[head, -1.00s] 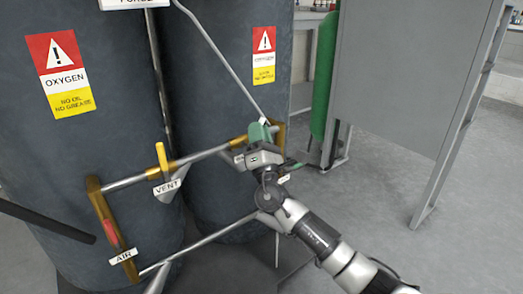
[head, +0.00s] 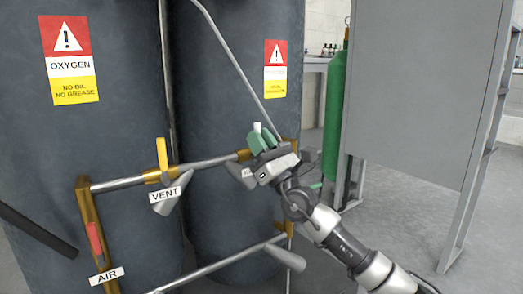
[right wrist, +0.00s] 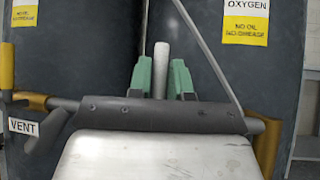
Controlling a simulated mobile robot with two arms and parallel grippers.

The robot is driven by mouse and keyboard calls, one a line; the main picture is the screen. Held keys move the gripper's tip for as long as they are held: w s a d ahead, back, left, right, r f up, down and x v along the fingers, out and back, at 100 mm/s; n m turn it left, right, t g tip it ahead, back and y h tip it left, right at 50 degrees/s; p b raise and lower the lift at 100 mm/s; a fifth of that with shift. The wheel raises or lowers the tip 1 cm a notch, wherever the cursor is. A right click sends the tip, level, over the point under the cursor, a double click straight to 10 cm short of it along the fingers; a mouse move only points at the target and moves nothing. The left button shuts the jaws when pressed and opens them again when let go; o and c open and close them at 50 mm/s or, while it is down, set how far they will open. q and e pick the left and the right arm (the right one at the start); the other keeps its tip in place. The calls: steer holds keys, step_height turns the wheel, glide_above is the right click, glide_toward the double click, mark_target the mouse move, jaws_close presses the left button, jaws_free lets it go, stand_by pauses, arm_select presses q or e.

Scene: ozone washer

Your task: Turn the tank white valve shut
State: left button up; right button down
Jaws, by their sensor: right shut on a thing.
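The tank white valve has a pale upright handle. Its tip (head: 257,127) shows just above my right gripper in the head view, and the handle (right wrist: 161,66) stands between the green fingers in the right wrist view. My right gripper (head: 263,140) is shut on this handle, its green fingers (right wrist: 161,80) on either side. The gripper body hides the lower part of the valve in the head view. The valve sits at the right part of the horizontal pipe, in front of the right tank. My left gripper is not in view.
Two dark oxygen tanks (head: 105,130) stand behind the pipes. A yellow vent valve (head: 162,154) and a red-handled air valve (head: 95,240) are to the left. A green cylinder (head: 334,110) and a grey panel (head: 415,90) stand right. Floor at right is clear.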

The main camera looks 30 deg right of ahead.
steer(key=shift+a+f, duration=0.1)
steer(key=shift+f, duration=0.05)
steer(key=c, duration=1)
jaws_free()
steer(key=shift+c, duration=0.2)
steer(key=p+v, duration=0.1)
steer(key=v, duration=0.9)
steer(key=shift+s+f, duration=0.15)
steer(key=shift+s, duration=0.15)
